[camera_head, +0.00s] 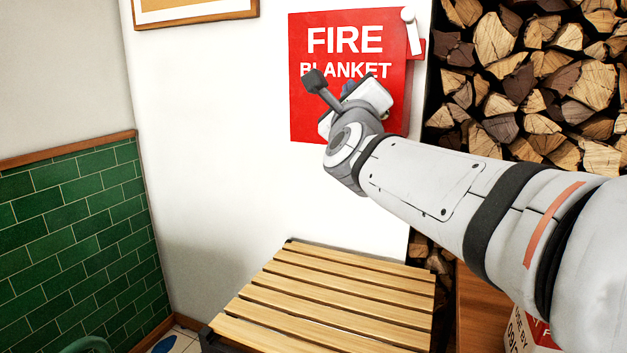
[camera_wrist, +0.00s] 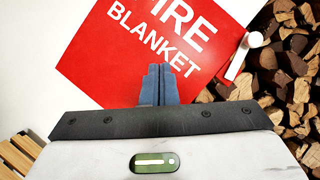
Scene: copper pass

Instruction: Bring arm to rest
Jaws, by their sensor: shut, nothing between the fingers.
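My arm reaches in from the right in the head view, raised above the wooden slatted bench. My gripper (camera_wrist: 159,84) shows in the wrist view as two blue-grey fingers pressed together with nothing between them. It points toward the red fire blanket box (camera_wrist: 140,48) on the white wall; the gap to the box cannot be judged. In the head view the wrist covers the lower part of the fire blanket box (camera_head: 345,25), and the fingers are mostly hidden behind it.
A wooden slatted bench (camera_head: 330,290) stands below the arm. Stacked firewood (camera_head: 545,75) fills the right side. Green tiles (camera_head: 75,230) line the left wall. A picture frame (camera_head: 190,12) hangs at upper left. A red and white object (camera_head: 530,328) is partly visible at lower right. Bare white wall (camera_head: 215,150) lies left of the box.

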